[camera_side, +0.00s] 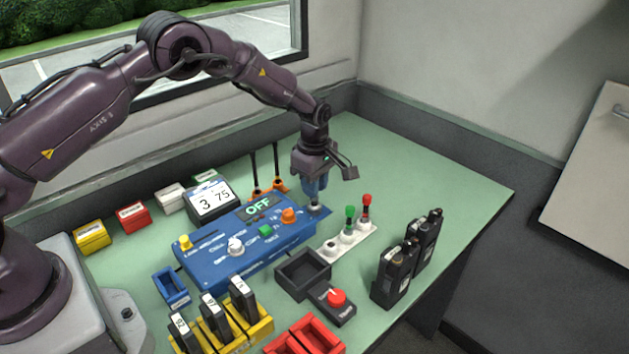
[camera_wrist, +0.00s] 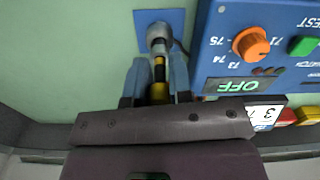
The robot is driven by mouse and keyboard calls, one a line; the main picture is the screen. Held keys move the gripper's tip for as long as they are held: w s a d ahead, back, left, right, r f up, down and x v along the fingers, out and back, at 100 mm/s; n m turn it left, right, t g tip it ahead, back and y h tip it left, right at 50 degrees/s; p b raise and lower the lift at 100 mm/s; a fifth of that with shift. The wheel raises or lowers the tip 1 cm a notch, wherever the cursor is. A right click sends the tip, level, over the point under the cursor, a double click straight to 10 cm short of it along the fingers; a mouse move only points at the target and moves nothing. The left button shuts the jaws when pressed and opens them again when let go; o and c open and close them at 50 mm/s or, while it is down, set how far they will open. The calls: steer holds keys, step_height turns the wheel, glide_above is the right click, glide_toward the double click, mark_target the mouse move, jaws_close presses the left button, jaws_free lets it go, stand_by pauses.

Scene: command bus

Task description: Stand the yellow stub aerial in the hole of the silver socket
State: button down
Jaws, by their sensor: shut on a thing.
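My gripper (camera_side: 316,190) is low over the right end of the blue panel, pointing down. In the wrist view its blue fingers (camera_wrist: 159,78) are shut on the yellow stub aerial (camera_wrist: 159,90), which has dark bands. The silver socket (camera_wrist: 158,34) is a round piece on a small blue plate (camera_wrist: 142,17). It also shows in the side view (camera_side: 314,208), just below the fingertips. The aerial's far end lines up with the socket and overlaps it in the wrist view; I cannot tell whether it is inside the hole. In the side view the fingers hide the aerial.
The blue panel (camera_side: 222,262) with knobs and an OFF display is close beside the socket. A white rack (camera_side: 348,240) holds a green aerial (camera_side: 349,216) and a red aerial (camera_side: 366,203). Black radios (camera_side: 396,277) stand at the right. The green table behind them is clear.

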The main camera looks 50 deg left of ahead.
steer(key=shift+f, duration=0.6)
stand_by(0.3)
steer(key=c, duration=0.6)
jaws_free()
steer(key=shift+r, duration=0.1)
steer(key=shift+r, duration=3.45)
